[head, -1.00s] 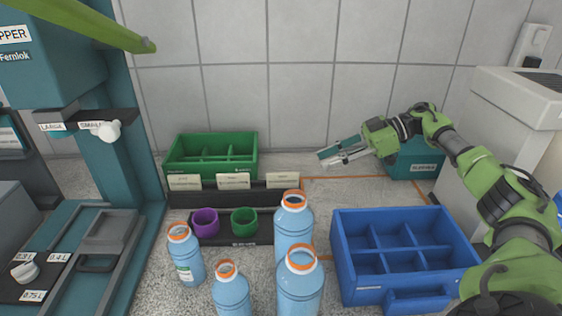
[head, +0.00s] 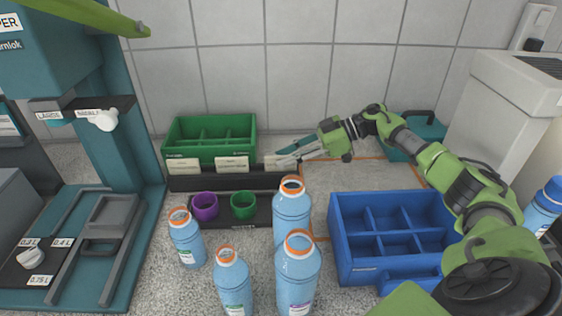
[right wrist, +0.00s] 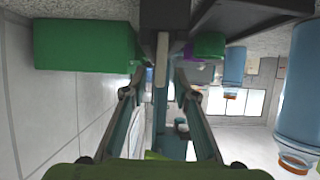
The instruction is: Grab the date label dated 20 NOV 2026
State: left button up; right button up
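Three pale date labels stand in a row on a black rack (head: 240,181): a left one (head: 183,166), a middle one (head: 232,163) and a right one (head: 277,160). Their print is too small to read, so I cannot tell which says 20 NOV 2026. My right gripper (head: 284,158) is at the right label, partly covering it. In the right wrist view its fingers (right wrist: 161,75) are apart, with a pale upright strip (right wrist: 161,62), apparently a label's edge, between their tips. I cannot see contact. My left gripper is out of view.
A green divided bin (head: 210,150) stands behind the labels. Several blue bottles (head: 291,215) stand close below the gripper. A blue divided crate (head: 368,276) is at right, a teal case (head: 405,150) behind.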

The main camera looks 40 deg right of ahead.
jog(key=shift+x, duration=1.05)
jog(key=shift+d, duration=0.1)
jog(key=shift+c, duration=0.4)
grip_shut()
